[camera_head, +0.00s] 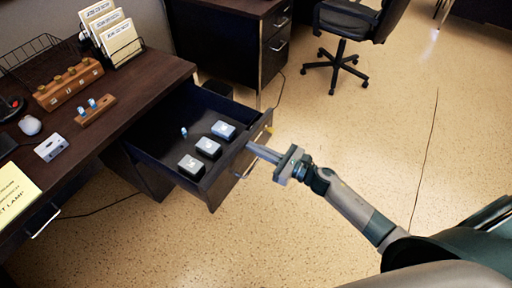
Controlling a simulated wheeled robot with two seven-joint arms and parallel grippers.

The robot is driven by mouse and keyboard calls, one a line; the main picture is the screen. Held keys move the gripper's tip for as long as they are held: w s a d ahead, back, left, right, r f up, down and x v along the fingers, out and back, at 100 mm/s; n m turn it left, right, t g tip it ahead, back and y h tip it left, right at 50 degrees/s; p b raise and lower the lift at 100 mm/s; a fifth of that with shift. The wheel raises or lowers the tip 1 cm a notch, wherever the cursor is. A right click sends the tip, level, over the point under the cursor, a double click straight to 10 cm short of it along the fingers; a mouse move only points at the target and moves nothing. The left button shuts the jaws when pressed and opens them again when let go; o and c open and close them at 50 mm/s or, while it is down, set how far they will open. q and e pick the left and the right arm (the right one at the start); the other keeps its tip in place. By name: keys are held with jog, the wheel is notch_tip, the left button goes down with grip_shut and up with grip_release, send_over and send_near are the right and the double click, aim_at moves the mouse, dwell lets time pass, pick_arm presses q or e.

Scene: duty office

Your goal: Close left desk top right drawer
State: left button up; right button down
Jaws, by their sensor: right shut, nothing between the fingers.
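The drawer (214,193) of the dark wooden desk (138,92) is pulled out over the floor. Inside it lie three small dark boxes with pale tops and a small blue-and-white piece. A metal handle (244,166) is on its front face. My right gripper (252,149) comes in from the right and is shut, with nothing held. Its fingertips are at the drawer front, near the handle; I cannot tell whether they touch. My left gripper is not in view.
Another drawer unit (232,42) and an office chair (345,45) stand behind. The floor (390,120) to the right is clear.

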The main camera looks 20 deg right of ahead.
aim_at(242, 142)
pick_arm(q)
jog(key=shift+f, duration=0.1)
pick_arm(e)
jog(key=shift+w+a, duration=0.1)
